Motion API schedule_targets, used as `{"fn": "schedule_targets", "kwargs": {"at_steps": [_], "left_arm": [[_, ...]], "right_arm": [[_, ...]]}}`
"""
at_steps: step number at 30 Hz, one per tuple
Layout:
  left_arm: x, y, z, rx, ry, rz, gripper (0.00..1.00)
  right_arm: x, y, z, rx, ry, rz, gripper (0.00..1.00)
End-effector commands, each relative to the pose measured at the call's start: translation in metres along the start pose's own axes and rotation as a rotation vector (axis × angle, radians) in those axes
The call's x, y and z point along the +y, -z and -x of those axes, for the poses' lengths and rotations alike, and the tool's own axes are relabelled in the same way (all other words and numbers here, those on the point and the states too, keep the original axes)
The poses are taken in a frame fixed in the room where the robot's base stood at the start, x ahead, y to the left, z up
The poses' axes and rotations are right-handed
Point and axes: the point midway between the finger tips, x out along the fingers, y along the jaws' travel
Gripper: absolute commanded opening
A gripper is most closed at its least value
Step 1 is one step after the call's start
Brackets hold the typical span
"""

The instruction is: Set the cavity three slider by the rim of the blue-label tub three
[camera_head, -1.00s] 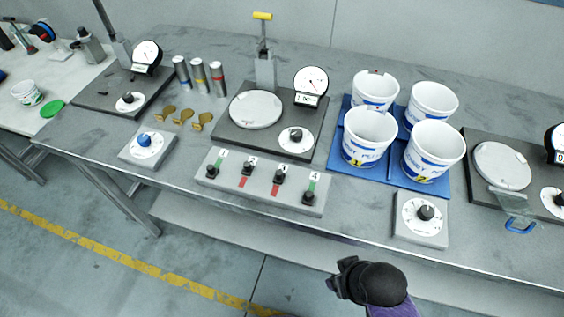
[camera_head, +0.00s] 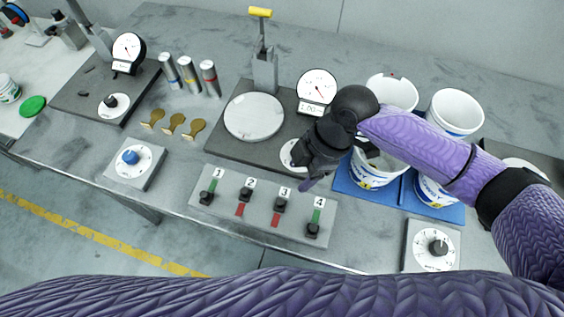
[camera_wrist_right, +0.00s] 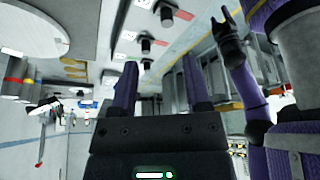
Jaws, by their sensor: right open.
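The cavity three slider (camera_head: 280,205) is a black knob under the label 3 on a grey panel (camera_head: 225,213). Its knob sits at the label end, with a red strip on the near side. My right gripper (camera_head: 310,184) is open and empty, just right of and above the panel near labels 3 and 4. Its fingers also show in the wrist view (camera_wrist_right: 158,78), with nothing between them. The back left tub (camera_head: 394,92) has a small red mark at its rim. My right arm hides the tubs' numbers. My left gripper (camera_wrist_right: 230,35) shows in the wrist view, its jaws unclear.
Another white tub (camera_head: 456,112) stands back right. Blue mats (camera_head: 448,213) lie under the tubs. A scale plate (camera_head: 254,116), a dial gauge (camera_head: 317,88) and a blue-knob box (camera_head: 135,165) are nearby. A black-knob box (camera_head: 433,246) stands at the front right.

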Motion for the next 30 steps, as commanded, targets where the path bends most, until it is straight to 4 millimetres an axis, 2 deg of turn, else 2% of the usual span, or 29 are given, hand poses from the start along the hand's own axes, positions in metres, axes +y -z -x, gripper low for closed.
{"fn": "schedule_targets", "kwargs": {"at_steps": [2,8,13,17,24,26,30], "left_arm": [[0.000,-0.002,-0.002,-0.003,-0.001,0.000,0.61],[0.004,-0.018,-0.010,-0.035,-0.007,-0.002,0.61],[0.006,-0.019,-0.017,-0.037,-0.009,-0.003,0.61],[0.006,-0.016,-0.019,-0.032,-0.009,-0.003,0.61],[0.006,-0.013,-0.018,-0.024,-0.008,-0.003,0.61],[0.006,-0.013,-0.018,-0.023,-0.008,-0.003,0.61],[0.006,-0.012,-0.018,-0.021,-0.008,-0.002,0.61]], "right_arm": [[0.000,-0.001,-0.006,-0.001,0.004,0.003,0.61],[-0.001,-0.001,-0.053,0.000,0.006,0.001,0.61],[-0.001,-0.001,-0.087,-0.001,0.004,0.001,0.61],[-0.001,-0.001,-0.098,-0.001,0.003,0.001,0.61],[0.000,-0.001,-0.099,-0.001,0.001,0.002,0.61],[0.000,-0.001,-0.099,-0.001,0.001,0.002,0.51],[0.000,-0.001,-0.099,-0.001,0.001,0.001,0.21]]}}
